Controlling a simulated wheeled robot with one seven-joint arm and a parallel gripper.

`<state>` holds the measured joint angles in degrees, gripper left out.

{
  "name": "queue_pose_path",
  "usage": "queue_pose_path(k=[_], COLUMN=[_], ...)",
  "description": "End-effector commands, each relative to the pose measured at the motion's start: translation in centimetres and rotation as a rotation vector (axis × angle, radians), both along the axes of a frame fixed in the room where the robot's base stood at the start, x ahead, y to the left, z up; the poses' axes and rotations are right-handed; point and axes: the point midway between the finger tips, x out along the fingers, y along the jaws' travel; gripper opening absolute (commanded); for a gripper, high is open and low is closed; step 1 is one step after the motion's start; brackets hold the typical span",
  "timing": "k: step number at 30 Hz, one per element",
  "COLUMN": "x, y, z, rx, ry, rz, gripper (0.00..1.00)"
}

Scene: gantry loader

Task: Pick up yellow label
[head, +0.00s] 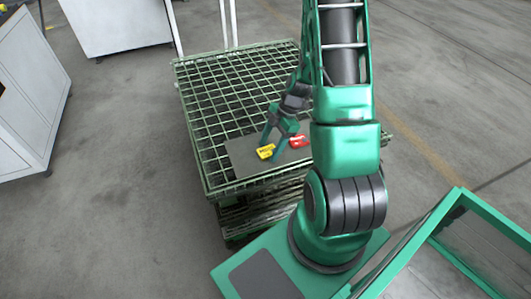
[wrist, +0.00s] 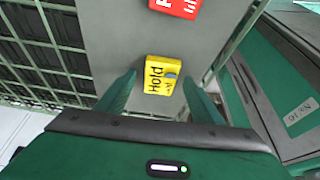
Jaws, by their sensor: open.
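The yellow label (head: 265,151) lies on a grey plate (head: 238,152) on the green grid-topped cart. In the wrist view the yellow label (wrist: 161,75) reads "Hold" and lies ahead, between the lines of my two fingers. My gripper (head: 274,146) is open just above the yellow label, one finger on each side of it in the head view. It also shows in the wrist view (wrist: 158,88), with nothing held. Whether the fingers touch the label or plate cannot be told.
A red label (head: 298,140) lies on the plate close to the right of the yellow one; it also shows in the wrist view (wrist: 178,6). The green grid cart (head: 220,100) has a raised rim. White cabinets (head: 115,22) stand at the back left.

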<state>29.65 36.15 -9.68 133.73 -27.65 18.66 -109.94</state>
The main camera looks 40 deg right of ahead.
Motion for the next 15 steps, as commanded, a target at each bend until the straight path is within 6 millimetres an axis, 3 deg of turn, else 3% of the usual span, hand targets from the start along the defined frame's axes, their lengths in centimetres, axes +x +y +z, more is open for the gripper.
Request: queue_pose_path(k=[3, 9, 15], x=[0.01, 0.00, 0.01], y=[-0.02, -0.04, -0.05], z=[0.02, 0.05, 0.06], rx=[0.000, 0.000, 0.000], ry=[0.000, -0.001, -0.001], rz=[0.000, -0.001, -0.001], gripper=[0.61, 0.17, 0.17])
